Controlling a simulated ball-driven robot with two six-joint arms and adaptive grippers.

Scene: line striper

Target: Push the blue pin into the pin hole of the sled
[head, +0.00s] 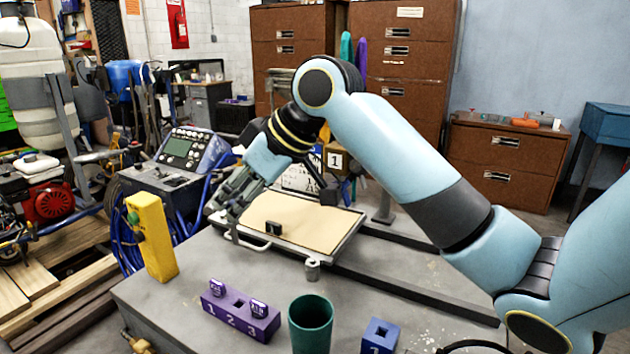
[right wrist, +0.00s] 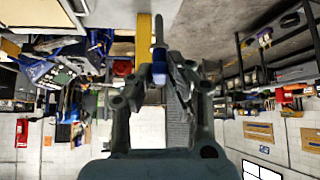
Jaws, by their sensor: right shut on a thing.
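My right gripper (head: 222,204) reaches in from the right, above the left edge of the sled (head: 322,224), a cream plate in a grey frame. In the right wrist view it is shut on the blue pin (right wrist: 160,74), whose grey shank (right wrist: 158,32) points away from the fingers. The pin cannot be made out in the head view, being hidden by the fingers or too small. A small grey cylinder (head: 312,269) stands at the sled's near corner; I cannot tell whether it holds the pin hole. My left gripper is not in view.
A yellow box (head: 152,238) with a green button stands left of the sled. A purple block (head: 240,318) marked 1 2 3, a green cup (head: 311,324) and a blue block (head: 380,335) line the near edge. A small black block (head: 273,228) sits on the plate.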

